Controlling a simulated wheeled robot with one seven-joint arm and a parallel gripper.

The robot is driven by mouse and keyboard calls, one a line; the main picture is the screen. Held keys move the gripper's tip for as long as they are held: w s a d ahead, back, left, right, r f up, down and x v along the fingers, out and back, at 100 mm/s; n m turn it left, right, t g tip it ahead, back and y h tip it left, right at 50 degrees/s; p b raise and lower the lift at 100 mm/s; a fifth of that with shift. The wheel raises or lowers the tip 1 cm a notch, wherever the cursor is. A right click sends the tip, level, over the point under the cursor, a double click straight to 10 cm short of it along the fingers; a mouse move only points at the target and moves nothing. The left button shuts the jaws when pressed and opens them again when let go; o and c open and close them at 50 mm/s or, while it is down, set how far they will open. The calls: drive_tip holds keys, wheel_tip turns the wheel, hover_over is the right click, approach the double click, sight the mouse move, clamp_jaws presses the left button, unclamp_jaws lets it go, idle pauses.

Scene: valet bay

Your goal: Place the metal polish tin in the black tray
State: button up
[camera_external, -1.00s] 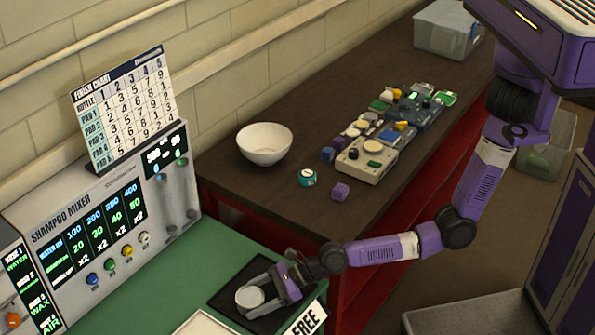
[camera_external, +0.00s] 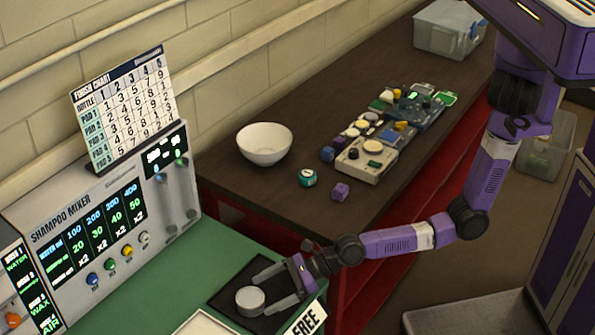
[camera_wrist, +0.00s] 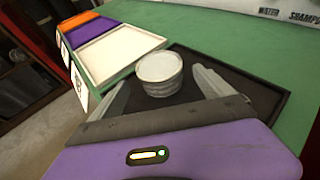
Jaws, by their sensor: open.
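The metal polish tin (camera_external: 250,299), a short round tin with a pale lid, stands upright on the black tray (camera_external: 226,272), which lies on the green bench top. In the wrist view the tin (camera_wrist: 160,74) stands between and beyond the fingertips, on the dark floor of the tray (camera_wrist: 262,92). My gripper (camera_external: 268,286) is open, its two fingers spread on either side of the tin. In the wrist view my gripper (camera_wrist: 160,88) shows gaps between the fingers and the tin.
A pale tray or panel (camera_wrist: 118,52) lies beside the black tray, with purple and orange ones past it. A FREE sign (camera_external: 305,318) stands at the bench edge. The shampoo mixer (camera_external: 105,235) is behind. A white bowl (camera_external: 264,144) and several small items are on the brown table.

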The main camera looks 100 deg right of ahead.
drive_tip(key=p+v, duration=0.1)
drive_tip(key=v, duration=0.1)
drive_tip(key=p+v, duration=0.1)
drive_tip(key=v, duration=0.2)
drive_tip(key=shift+w+r, duration=0.15)
drive_tip(key=shift+r, duration=0.05)
drive_tip(key=shift+s+d+r+p, duration=0.15)
drive_tip(key=shift+s+r+p, duration=0.25)
drive_tip(key=shift+p, duration=0.7)
drive_tip(key=shift+s+f+p, duration=0.1)
drive_tip(key=shift+s+p, duration=0.65)
drive_tip(key=shift+p, duration=0.25)
